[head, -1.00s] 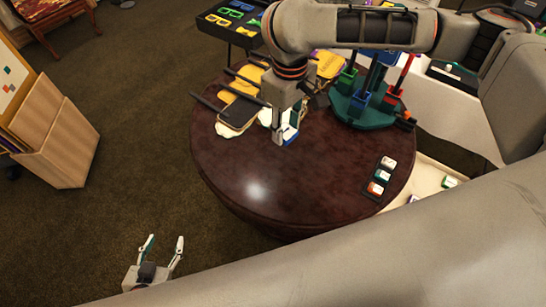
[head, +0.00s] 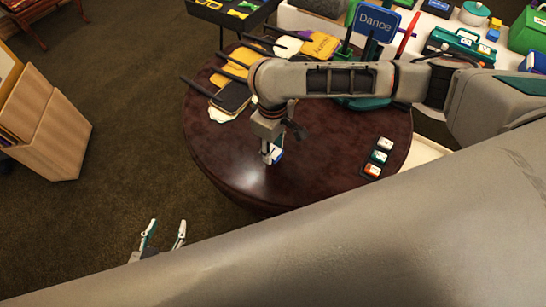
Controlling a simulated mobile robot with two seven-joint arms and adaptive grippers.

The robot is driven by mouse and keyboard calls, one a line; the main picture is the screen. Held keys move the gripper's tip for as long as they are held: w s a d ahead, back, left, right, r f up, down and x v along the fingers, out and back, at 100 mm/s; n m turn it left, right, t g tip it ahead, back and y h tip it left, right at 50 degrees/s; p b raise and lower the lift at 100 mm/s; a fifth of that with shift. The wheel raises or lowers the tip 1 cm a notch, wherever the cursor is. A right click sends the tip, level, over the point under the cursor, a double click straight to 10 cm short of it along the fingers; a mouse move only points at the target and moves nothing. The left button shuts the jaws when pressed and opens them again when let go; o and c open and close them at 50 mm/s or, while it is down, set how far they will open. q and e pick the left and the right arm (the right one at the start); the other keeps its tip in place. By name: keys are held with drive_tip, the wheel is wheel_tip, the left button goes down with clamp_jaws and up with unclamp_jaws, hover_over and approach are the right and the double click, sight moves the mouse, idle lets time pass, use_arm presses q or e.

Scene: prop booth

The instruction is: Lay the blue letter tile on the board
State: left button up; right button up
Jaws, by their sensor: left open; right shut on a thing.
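The blue letter tile (head: 278,154), white and blue, is in the fingers of my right gripper (head: 271,156) just above or at the round table's top; I cannot tell whether it touches. The arm partly hides it. A small dark board (head: 375,163) lies near the table's right edge, to the right of the tile. It bears three tiles with white tops, with green and orange sides showing. My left gripper (head: 166,226) is open and empty over the carpet, at the lower left, away from the table.
The round dark table (head: 235,170) has free room at its front. Paddles and yellow and black signs (head: 233,97) lie at its back left. A green stand (head: 365,103) is partly hidden by my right arm. A wooden cabinet (head: 50,130) stands left.

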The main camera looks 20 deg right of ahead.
sight(273, 152)
drive_tip(key=shift+f, duration=0.6)
wheel_tip(273, 152, down, 3)
drive_tip(key=shift+f+b, duration=0.15)
drive_tip(key=shift+b, duration=0.5)
use_arm(q)
drive_tip(key=shift+s+a+f, duration=0.1)
drive_tip(key=shift+s+f, duration=0.15)
drive_tip(key=shift+f, duration=0.35)
drive_tip(key=shift+s+a+f, duration=0.1)
drive_tip(key=shift+s+f, duration=0.1)
drive_tip(key=shift+f, duration=0.4)
drive_tip(key=shift+r, duration=0.1)
use_arm(e)
drive_tip(key=o, duration=0.9)
drive_tip(key=shift+f, duration=0.1)
use_arm(q)
drive_tip(key=shift+w+d+r, duration=0.1)
drive_tip(key=shift+w+r, duration=0.05)
drive_tip(key=shift+r, duration=0.15)
drive_tip(key=shift+f, duration=0.15)
